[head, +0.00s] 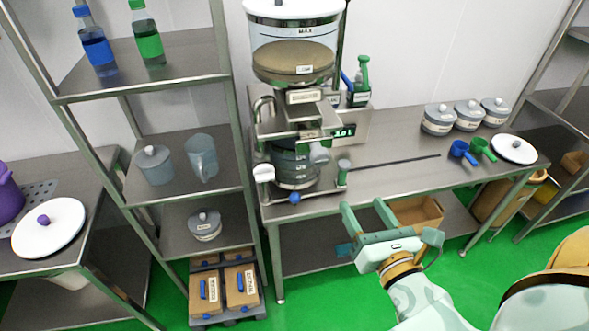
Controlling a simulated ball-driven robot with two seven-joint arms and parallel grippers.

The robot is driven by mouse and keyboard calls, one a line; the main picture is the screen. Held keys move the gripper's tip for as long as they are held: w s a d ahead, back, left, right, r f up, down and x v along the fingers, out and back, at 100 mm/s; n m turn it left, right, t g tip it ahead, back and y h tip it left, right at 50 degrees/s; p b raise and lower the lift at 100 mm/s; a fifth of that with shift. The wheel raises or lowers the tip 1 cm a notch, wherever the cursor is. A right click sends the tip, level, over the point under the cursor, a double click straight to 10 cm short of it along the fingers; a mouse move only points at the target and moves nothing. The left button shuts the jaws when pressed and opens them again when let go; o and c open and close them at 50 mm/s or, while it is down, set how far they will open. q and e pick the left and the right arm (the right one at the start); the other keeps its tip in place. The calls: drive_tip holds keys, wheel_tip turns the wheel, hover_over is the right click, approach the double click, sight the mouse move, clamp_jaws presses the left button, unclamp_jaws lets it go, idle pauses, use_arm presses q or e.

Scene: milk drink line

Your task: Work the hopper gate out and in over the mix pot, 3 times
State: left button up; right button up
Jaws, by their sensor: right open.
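The hopper (293,60) is a clear cylinder with a MAX mark and tan powder inside, upright over the bench. Below it is a metal outlet with a labelled block, likely the hopper gate (308,134); how far out it is I cannot tell. A grey rounded knob (319,154) sticks out near it. The mix pot (291,168) stands under the outlet, dark and see-through, partly hidden by the fittings. My right gripper (366,215) is open and empty, in front of the bench edge, below and right of the pot, apart from everything. My left gripper is out of view.
The steel bench (400,170) has a long thin rod (394,161) lying on it. Grey lidded tubs (438,119), blue and green scoops (461,151) and a white lid (513,149) are at right. A shelf rack (190,60) stands close at left.

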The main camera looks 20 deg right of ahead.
drive_tip(key=a+y, duration=0.1)
drive_tip(key=p, duration=0.2)
approach(323, 160)
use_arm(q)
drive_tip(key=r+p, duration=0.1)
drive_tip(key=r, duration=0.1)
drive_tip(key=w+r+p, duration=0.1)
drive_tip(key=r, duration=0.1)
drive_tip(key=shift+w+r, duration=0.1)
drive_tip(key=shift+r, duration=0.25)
use_arm(e)
drive_tip(key=w, duration=0.7)
drive_tip(key=w+d, duration=0.1)
drive_tip(key=w, duration=0.3)
drive_tip(key=shift+w, duration=0.2)
drive_tip(key=shift+f, duration=0.1)
clamp_jaws()
use_arm(q)
drive_tip(key=shift+p, duration=0.3)
use_arm(e)
drive_tip(key=w+d, duration=0.1)
drive_tip(key=w, duration=0.6)
drive_tip(key=shift+d, duration=0.4)
